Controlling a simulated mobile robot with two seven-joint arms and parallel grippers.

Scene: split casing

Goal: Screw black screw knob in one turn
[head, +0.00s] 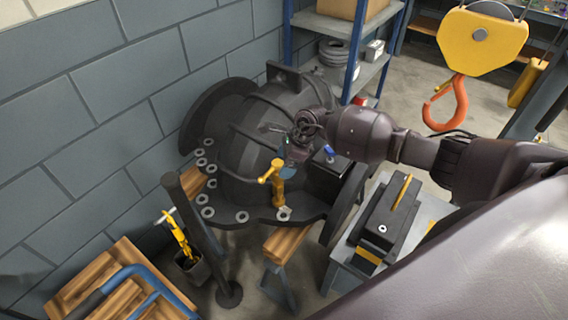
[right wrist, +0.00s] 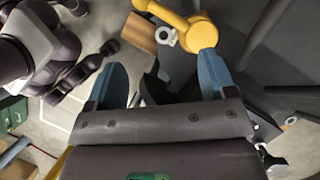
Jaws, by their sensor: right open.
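The dark casing (head: 262,125) stands by the wall, with a wide flange carrying several pale rings. My right gripper (head: 287,160) is above the casing's front right, close to a yellow T-shaped handle (head: 275,180). In the right wrist view its two blue fingers (right wrist: 160,78) are apart. The yellow handle (right wrist: 188,25) shows there beyond the fingertips, towards the right finger. A dark shape (right wrist: 154,85) shows between the fingers; I cannot tell whether it is the black screw knob. I cannot make out the knob for sure in either view. My left gripper is not seen.
A yellow crane block with an orange hook (head: 445,105) hangs at the right. A grey bench (head: 345,262) with a dark block stands right of the casing. A dark post (head: 200,240) and wooden pallet (head: 110,285) are at the front left. Blue-framed shelves (head: 345,30) stand behind.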

